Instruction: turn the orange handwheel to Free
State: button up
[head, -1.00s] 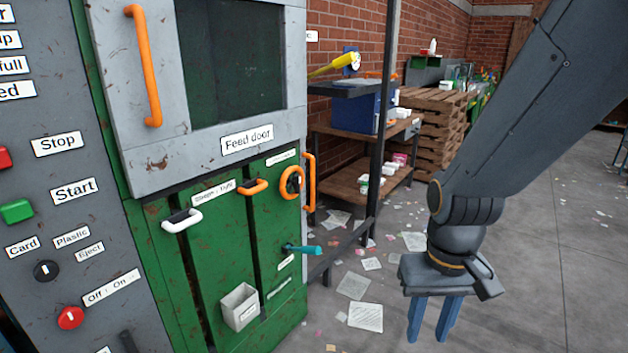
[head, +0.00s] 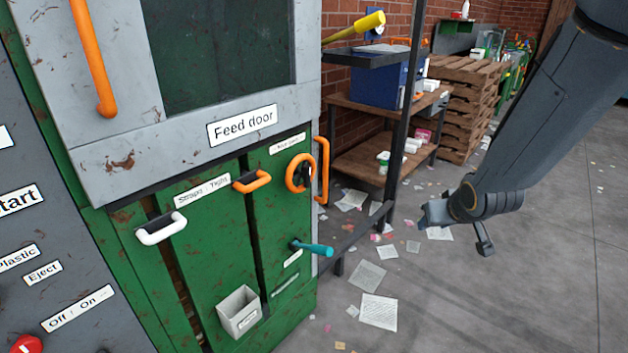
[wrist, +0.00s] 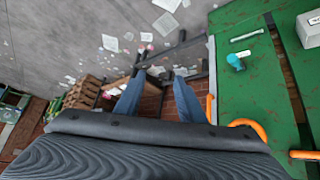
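In the wrist view, the top of an orange ring (wrist: 247,127), likely the handwheel, shows past the gripper body. My gripper (wrist: 160,80) is open and empty, its two blue fingers spread apart.
An orange upright bar (head: 322,170) stands just right of the wheel. A teal lever (head: 312,249) sticks out below it, and an orange handle (head: 251,182) sits left. A dark post (head: 404,110) and shelf (head: 365,150) stand behind. Floor to the right is open, with scattered papers.

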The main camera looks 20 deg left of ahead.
jog(key=w+a+n+t+y, duration=0.2)
jog(key=w+a+n+y, duration=0.15)
jog(key=w+a, duration=0.5)
jog(key=n+y, duration=0.4)
jog(key=y, duration=0.6)
send_near(309, 178)
jog(key=a, duration=0.1)
jog(key=shift+m+h, duration=0.25)
jog(key=shift+p+x, duration=0.65)
jog(key=shift+x, duration=3.1)
jog(key=shift+w+d+r, duration=0.1)
jog(key=shift+w, duration=0.05)
grip_shut()
